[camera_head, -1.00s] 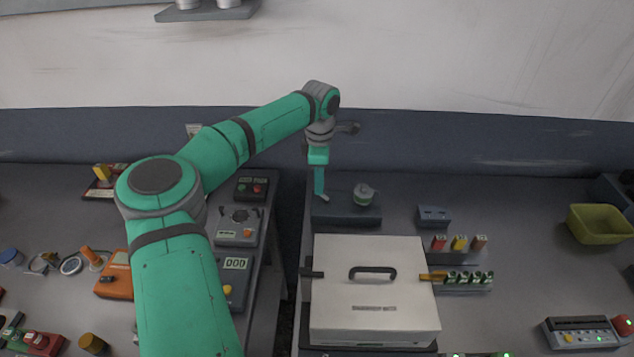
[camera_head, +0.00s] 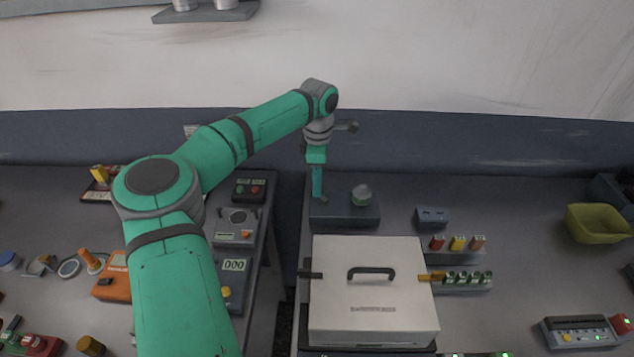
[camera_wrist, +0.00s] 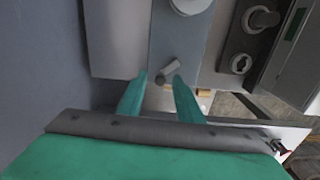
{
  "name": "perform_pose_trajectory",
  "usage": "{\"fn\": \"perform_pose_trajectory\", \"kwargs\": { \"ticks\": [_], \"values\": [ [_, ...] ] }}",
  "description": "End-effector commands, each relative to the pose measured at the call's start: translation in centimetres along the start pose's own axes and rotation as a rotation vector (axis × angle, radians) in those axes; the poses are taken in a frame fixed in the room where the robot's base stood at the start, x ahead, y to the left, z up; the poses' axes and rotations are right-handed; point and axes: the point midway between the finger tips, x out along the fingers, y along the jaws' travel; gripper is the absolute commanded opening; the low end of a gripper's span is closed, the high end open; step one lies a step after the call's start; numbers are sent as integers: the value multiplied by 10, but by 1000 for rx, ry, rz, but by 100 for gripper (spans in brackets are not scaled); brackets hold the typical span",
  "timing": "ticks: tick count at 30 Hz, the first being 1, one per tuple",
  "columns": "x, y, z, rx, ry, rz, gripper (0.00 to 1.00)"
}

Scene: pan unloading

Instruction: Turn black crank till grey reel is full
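A small round reel (camera_head: 361,194), grey with a green part, stands on a dark grey block (camera_head: 352,214) behind the white box. My gripper (camera_head: 319,198) points down over the left end of this block, left of the reel. In the wrist view a short grey peg (camera_wrist: 168,72) stands near and between the tips of my gripper (camera_wrist: 160,78). The fingers are apart, with a gap visible left of the peg. A rounded grey part shows at the top edge there (camera_wrist: 191,4). I cannot make out a black crank arm, nor how full the reel is.
A white box (camera_head: 372,295) with a black handle stands in front of the block. A small dark two-holed block (camera_head: 432,216) and coloured pieces lie to the right. A gap separates this table from the left one. A green bin (camera_head: 597,223) stands far right.

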Motion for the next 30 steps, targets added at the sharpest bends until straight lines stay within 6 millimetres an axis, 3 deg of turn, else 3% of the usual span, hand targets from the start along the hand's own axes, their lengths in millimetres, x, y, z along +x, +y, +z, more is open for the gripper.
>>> {"fn": "perform_pose_trajectory", "kwargs": {
  "ticks": [15,21,30],
  "values": [
    [-87,1,0,0,0,3,33],
    [-101,0,0,0,1,1,33],
    [-102,0,0,0,0,1,33]
  ]
}}
